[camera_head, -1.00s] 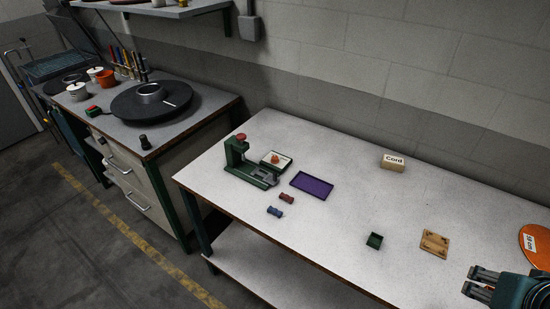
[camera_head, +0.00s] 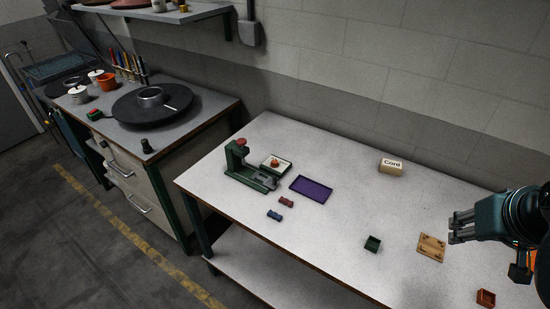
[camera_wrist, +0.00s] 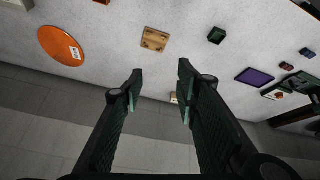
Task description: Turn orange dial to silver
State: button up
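The orange dial (camera_head: 275,161) is small and sits on a white square plate (camera_head: 284,167) beside the green press (camera_head: 249,181), on the left part of the white table. It also shows, very small, in the wrist view (camera_wrist: 276,94). Its pointer and any silver mark are too small to make out. My gripper (camera_head: 452,228) is in the air over the right end of the table, far from the dial. In the wrist view my gripper (camera_wrist: 160,84) is open, with nothing between its two fingers.
A purple tray (camera_head: 311,188), two small blocks, a green box (camera_head: 372,243), a wooden plate (camera_head: 431,248), a Cord box (camera_head: 391,167) and an orange-red box (camera_head: 486,298) lie on the table. A large orange disc (camera_wrist: 60,45) shows in the wrist view. The table's middle is clear.

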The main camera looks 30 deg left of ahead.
jog(key=w+a+r+n+g+p, duration=0.1)
jog(key=w+a+r+n+p, duration=0.1)
jog(key=w+a, duration=0.45)
jog(key=w+a+r+n+g+p, duration=0.1)
jog(key=w+a+r+n, duration=0.15)
jog(key=w+a, duration=0.35)
jog(key=n+g+p, duration=0.3)
jog(key=n+p, duration=0.6)
jog(key=n, duration=0.3)
send_over(275, 162)
jog(key=shift+h, duration=0.3)
jog(key=f, duration=1.9)
jog(key=shift+d, duration=0.35)
jog(key=shift+s+a+f+n+g, duration=0.1)
jog(key=shift+a+f+n+g, duration=0.15)
jog(key=shift+a+f+g, duration=0.1)
jog(key=shift+f+b, duration=0.3)
jog(key=shift+f, duration=3.55)
jog(key=shift+w, duration=0.2)
